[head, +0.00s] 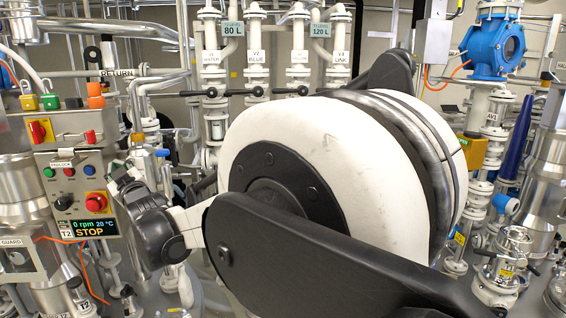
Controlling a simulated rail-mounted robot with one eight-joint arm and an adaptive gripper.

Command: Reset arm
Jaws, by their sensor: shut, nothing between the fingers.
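My arm (335,165) fills the middle of the head view, folded close to the camera, with a large white joint and black links. My gripper (122,182) shows small at the left end of the arm, dark and partly hidden behind its own wrist. It is shut and empty. In the picture it lies just right of the control box (75,180), and I cannot tell the gap in depth. The arm hides much of the hall's middle and floor.
The control box display (90,227) reads 0 rpm, 20 °C, STOP. Labelled valves (255,91) and pipes stand behind the arm. A blue valve body (492,45) and a metal vessel (548,190) stand at right. Little free room shows around the arm.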

